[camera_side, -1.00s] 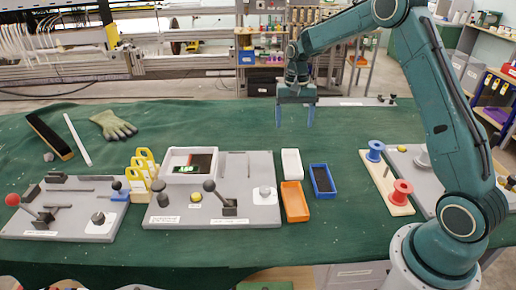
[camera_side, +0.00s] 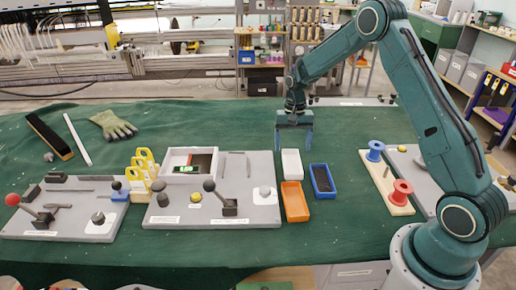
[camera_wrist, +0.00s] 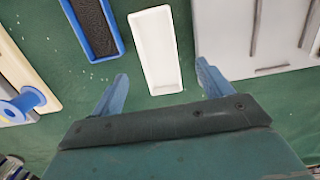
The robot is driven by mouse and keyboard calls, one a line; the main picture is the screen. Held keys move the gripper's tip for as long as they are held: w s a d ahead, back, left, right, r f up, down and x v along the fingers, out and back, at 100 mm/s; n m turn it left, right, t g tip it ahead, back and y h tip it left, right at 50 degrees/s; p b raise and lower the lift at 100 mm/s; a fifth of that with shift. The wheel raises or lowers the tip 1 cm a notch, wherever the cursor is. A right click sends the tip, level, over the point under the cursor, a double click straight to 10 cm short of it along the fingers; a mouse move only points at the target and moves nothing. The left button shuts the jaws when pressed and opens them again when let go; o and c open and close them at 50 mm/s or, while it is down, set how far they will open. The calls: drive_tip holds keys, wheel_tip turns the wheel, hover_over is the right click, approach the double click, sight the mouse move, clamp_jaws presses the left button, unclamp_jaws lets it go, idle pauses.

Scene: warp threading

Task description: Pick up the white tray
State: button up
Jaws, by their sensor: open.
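The white tray (camera_side: 291,163) is a small rectangular tray on the green cloth, just behind the orange tray in the side view. It also shows in the wrist view (camera_wrist: 157,55), upright and empty, with its near end close to the fingertips. My gripper (camera_side: 293,146) is open and above the tray's far end in the side view. In the wrist view its blue fingers (camera_wrist: 160,80) point down on either side of the tray's near end, apart from it, with nothing between them.
An orange tray (camera_side: 295,202) touches or nearly touches the white tray. A blue tray with dark contents (camera_side: 322,181) lies close to the right. A grey panel with levers (camera_side: 240,212) stands at the left. A spool board (camera_side: 401,208) is further right.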

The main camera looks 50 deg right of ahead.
sight(292, 167)
drive_tip(key=shift+f, duration=0.25)
drive_tip(key=shift+f, duration=0.1)
drive_tip(key=shift+s+a+f, duration=0.1)
drive_tip(key=shift+s+f, duration=0.05)
drive_tip(key=shift+f, duration=1.1)
drive_tip(key=shift+s+f, duration=0.1)
drive_tip(key=shift+f, duration=1.15)
drive_tip(key=shift+c, duration=0.2)
drive_tip(key=c, duration=1)
